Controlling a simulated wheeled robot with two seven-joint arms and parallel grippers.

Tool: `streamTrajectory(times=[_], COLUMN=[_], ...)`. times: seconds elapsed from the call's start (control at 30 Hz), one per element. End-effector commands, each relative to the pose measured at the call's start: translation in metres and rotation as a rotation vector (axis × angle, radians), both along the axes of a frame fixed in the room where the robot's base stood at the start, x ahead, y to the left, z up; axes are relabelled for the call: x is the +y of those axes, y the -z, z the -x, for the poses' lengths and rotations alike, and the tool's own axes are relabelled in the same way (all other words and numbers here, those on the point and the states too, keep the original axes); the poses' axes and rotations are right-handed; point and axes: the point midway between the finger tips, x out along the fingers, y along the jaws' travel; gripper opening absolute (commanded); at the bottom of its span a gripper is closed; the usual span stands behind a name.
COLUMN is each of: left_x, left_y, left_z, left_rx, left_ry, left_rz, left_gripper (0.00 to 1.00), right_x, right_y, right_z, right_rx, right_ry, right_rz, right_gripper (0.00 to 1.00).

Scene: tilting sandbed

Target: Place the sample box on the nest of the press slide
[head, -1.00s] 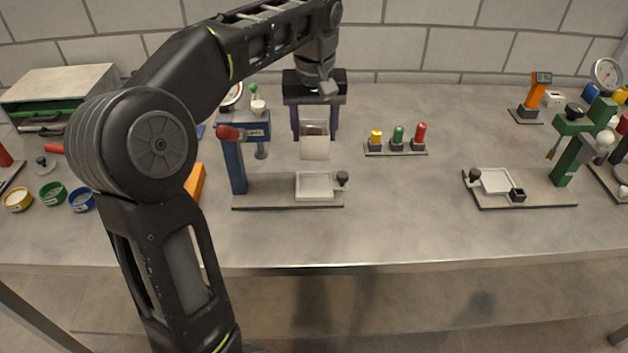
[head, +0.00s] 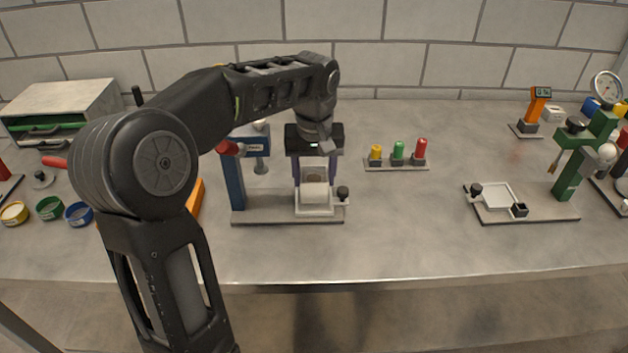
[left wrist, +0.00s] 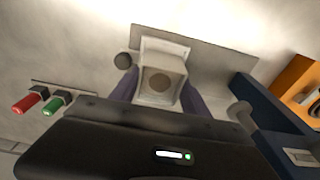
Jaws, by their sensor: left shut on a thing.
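The pale sample box (head: 314,193) is between the purple fingers of my left gripper (head: 315,178), which is shut on it. The box also shows in the left wrist view (left wrist: 160,82), with a round darker patch on it. In the head view it overlaps the white nest (head: 316,213) on the base of the blue press (head: 236,180). I cannot tell whether the box touches the nest. A black knob (head: 343,193) stands at the nest's right side. My right gripper is not in view.
The blue press column and its ram stand left of the gripper. A rack with yellow, green and red pieces (head: 397,164) is to the right. A green press (head: 585,155) with another white nest (head: 494,197) stands farther right.

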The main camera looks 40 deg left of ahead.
Motion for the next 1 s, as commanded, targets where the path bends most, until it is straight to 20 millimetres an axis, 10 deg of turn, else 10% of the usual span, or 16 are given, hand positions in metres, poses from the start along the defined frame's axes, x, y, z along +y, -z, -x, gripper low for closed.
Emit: streamTrajectory(times=[0.5,0.53,1.0], left_x=[0.0,0.0,0.0], left_y=[0.021,0.021,0.015], left_z=[0.0,0.0,0.0], left_rx=[-0.001,0.0,-0.001], left_ry=[0.0,0.0,0.0], left_rz=[0.0,0.0,0.0], left_gripper=[0.01,0.55,0.63], right_x=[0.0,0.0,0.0], right_y=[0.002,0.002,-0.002], right_z=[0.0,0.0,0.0], right_rx=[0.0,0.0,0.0], right_ry=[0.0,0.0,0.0], right_rz=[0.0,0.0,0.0], right_gripper=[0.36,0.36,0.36])
